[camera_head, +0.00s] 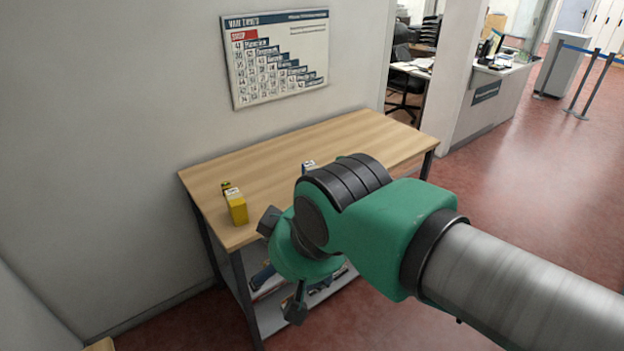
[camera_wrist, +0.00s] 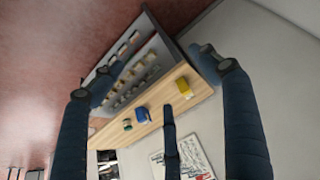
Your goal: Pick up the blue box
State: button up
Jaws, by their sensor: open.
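The blue box (camera_head: 308,167) stands on the wooden table; in the head view my arm hides most of it, and only a blue and white top corner shows. In the wrist view the blue box (camera_wrist: 142,114) shows on the tabletop between a yellow box and a small green item. My gripper (camera_head: 282,266) is in front of the table's near edge, apart from the box. In the wrist view my gripper (camera_wrist: 160,75) has its fingers spread wide with nothing between them.
A yellow box (camera_head: 237,208) stands near the table's front left corner, with a small dark and yellow item (camera_head: 226,188) behind it. The small green item (camera_wrist: 127,125) is close to the blue box. The wooden table (camera_head: 370,130) is bare at its back right. A shelf below holds several items.

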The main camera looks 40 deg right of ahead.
jog(key=shift+o, duration=0.5)
jog(key=w+d+r+g+p, duration=0.1)
jog(key=w+d+r+p, duration=0.2)
jog(key=w+r, duration=0.3)
jog(key=w+d+r+p, duration=0.2)
jog(key=w+r+p, duration=0.1)
jog(key=w, duration=0.5)
jog(key=w+d+r+m+g+p, duration=0.1)
jog(key=w+d+p, duration=0.2)
jog(key=w+d, duration=0.35)
jog(key=w+d+r+g+p, duration=0.1)
jog(key=w+d+p, duration=0.25)
jog(key=w, duration=0.65)
jog(key=w+d+f+g+p, duration=0.1)
jog(key=w+d+f+p, duration=0.5)
jog(key=w+d, duration=0.65)
jog(key=w+d+f+p, duration=0.2)
jog(key=d+f, duration=0.5)
jog(key=d, duration=0.1)
jog(key=w+d+f+m+g+p, duration=0.1)
jog(key=w+d+f+p, duration=0.1)
jog(key=d+f, duration=0.6)
jog(key=shift+w+g+p, duration=0.3)
jog(key=shift+p, duration=0.25)
